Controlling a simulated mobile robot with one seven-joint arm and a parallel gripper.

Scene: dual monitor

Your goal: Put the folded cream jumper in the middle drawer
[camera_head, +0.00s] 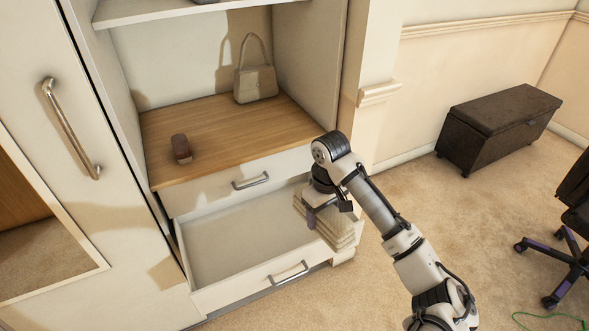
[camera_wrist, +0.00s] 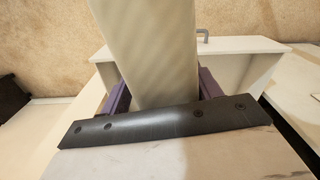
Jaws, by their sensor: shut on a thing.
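The folded cream jumper (camera_head: 340,229) hangs from my gripper (camera_head: 314,217), with its layered folds facing the camera. My gripper's purple fingers are shut on it, and the wrist view shows the jumper (camera_wrist: 148,50) between the two fingers (camera_wrist: 164,94). A white drawer (camera_head: 225,243) is pulled open below a shut one, and its inside looks empty where visible. The jumper and gripper are at the open drawer's right end, seemingly above or beside its right side; the exact height is unclear. The open drawer's front also shows in the wrist view (camera_wrist: 240,65).
The shut upper drawer (camera_head: 215,193) sits under a wooden shelf (camera_head: 225,125) holding a handbag (camera_head: 256,84) and a small brown item (camera_head: 181,149). A mirrored door (camera_head: 40,245) stands left. A dark chest (camera_head: 497,125) and an office chair (camera_head: 560,245) are right, with open carpet between.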

